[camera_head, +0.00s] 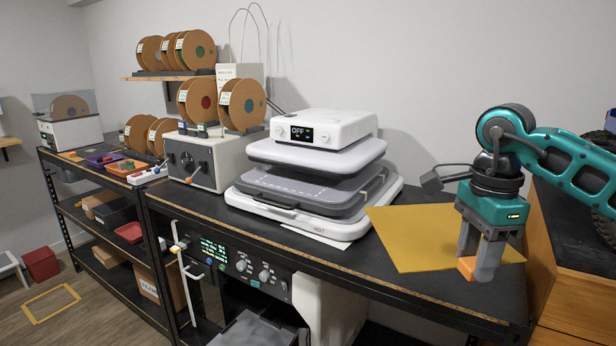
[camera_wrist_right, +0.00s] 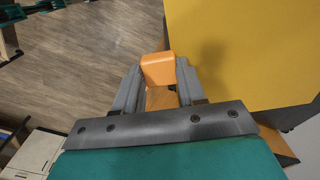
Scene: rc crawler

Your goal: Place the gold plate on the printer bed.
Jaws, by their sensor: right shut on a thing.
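The gold plate (camera_head: 420,236) is a flat yellow sheet at the right end of the black bench, and fills the upper right of the right wrist view (camera_wrist_right: 265,50). My right gripper (camera_head: 481,268) points down at the plate's front edge. It is shut on an orange block (camera_wrist_right: 158,70), which also shows at its fingertips in the head view (camera_head: 466,267). The block meets the plate's edge; I cannot tell if they are joined. A white press-like machine has a grey flat bed (camera_head: 295,190); I cannot tell if this is the printer bed. My left gripper is out of view.
The machine's lid (camera_head: 315,153) is raised above its bed, left of the plate. A grey metal box (camera_head: 209,160) and filament spools (camera_head: 242,104) stand further left. A wooden cabinet (camera_head: 570,298) with a black wheel stands at the right.

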